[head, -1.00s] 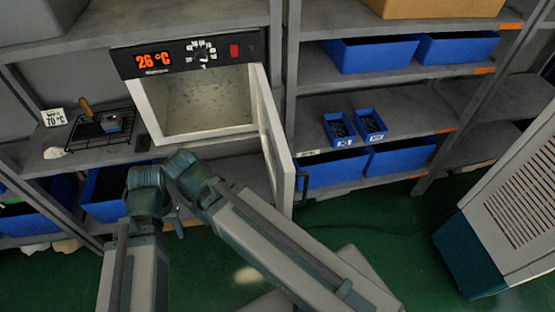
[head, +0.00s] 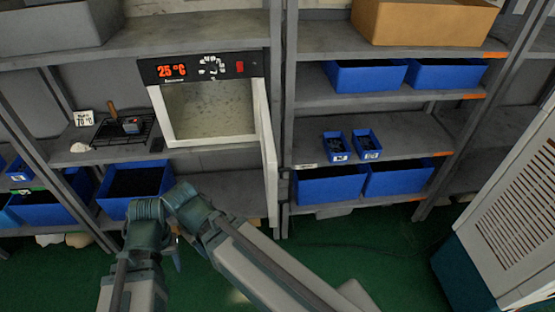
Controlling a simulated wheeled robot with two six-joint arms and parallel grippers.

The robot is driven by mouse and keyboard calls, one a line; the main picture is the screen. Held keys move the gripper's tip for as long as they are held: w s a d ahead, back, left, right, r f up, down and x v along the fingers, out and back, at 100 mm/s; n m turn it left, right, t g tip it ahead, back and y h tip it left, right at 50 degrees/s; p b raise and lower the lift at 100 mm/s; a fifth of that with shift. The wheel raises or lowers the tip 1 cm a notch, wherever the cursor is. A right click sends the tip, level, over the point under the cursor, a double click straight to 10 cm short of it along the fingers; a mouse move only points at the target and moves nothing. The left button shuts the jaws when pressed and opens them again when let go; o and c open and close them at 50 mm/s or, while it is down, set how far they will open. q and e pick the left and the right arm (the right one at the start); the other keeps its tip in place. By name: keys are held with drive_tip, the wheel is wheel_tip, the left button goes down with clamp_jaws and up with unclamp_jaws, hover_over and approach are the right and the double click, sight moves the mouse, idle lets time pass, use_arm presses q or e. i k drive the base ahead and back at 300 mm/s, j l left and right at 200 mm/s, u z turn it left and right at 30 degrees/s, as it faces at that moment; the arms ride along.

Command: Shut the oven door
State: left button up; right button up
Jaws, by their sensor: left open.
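The oven (head: 203,68) stands on the left shelf, with a black top panel reading 25 °C. Its pale door (head: 267,160) hangs from the right side and is wide open, sticking out toward me and seen nearly edge-on. The oven's cavity (head: 208,108) is in plain view and looks empty. My left gripper (head: 175,252) is low in the view, left of the door and apart from it, partly hidden by my own arm links. It is open, and I see nothing in it. My right gripper is not in view.
A wire rack (head: 123,130) holding a small block, and a 70 °C card (head: 84,118), are left of the oven. A blue bin (head: 135,185) is below. More blue bins (head: 330,186) fill the right shelves. A grey cabinet (head: 515,210) stands at right. Green floor (head: 370,245) is clear.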

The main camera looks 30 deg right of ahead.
sight(269, 160)
drive_tip(key=k+l, duration=0.1)
drive_tip(key=l, duration=0.2)
drive_tip(key=k+l+z, duration=0.15)
drive_tip(key=l, duration=0.2)
drive_tip(key=k+l, duration=0.1)
drive_tip(key=l, duration=0.2)
drive_tip(key=k+l+z, duration=0.1)
drive_tip(key=l, duration=0.25)
